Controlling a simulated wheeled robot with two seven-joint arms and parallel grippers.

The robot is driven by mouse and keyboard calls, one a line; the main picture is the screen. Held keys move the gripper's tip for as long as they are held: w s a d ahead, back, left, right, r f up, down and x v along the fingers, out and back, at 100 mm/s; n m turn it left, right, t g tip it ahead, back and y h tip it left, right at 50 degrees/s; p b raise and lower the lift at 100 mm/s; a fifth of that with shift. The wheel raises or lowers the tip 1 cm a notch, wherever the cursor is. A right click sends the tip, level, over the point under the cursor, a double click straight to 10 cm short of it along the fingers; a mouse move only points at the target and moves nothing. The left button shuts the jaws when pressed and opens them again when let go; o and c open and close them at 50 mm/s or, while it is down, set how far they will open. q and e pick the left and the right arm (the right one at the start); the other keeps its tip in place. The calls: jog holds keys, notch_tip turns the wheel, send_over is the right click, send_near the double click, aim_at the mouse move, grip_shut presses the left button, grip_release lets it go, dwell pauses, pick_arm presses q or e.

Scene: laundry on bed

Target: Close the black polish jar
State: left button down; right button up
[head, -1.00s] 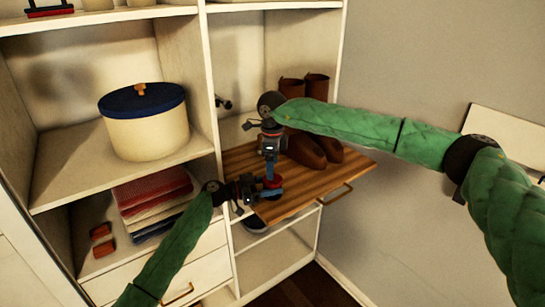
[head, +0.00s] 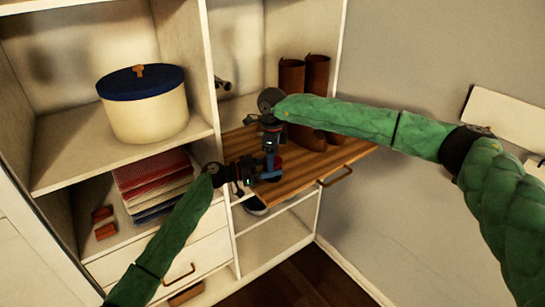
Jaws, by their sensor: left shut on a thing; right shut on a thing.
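My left gripper (head: 268,176) reaches in from the left over the wooden pull-out board and is shut on the polish jar, which is mostly hidden by the fingers. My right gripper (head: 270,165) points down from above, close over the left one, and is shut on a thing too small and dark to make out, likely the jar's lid. A dark red round piece (head: 278,163) shows beside the fingers, part of the jar or its lid. I cannot tell whether lid and jar touch.
Brown boots (head: 304,95) stand at the back of the wooden board (head: 312,172). A cream box with a blue lid (head: 143,105) and folded cloths (head: 155,180) lie on shelves to the left. Two small red-brown blocks (head: 104,222) sit lower left.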

jog(key=m, duration=0.9)
jog(key=shift+m, duration=0.4)
jog(key=o, duration=1.2)
jog(key=shift+c, duration=0.2)
notch_tip(320, 180, up, 12)
jog(key=shift+w, duration=0.1)
pick_arm(q)
jog(key=c, duration=0.5)
grip_release()
pick_arm(e)
jog(key=shift+f, duration=0.1)
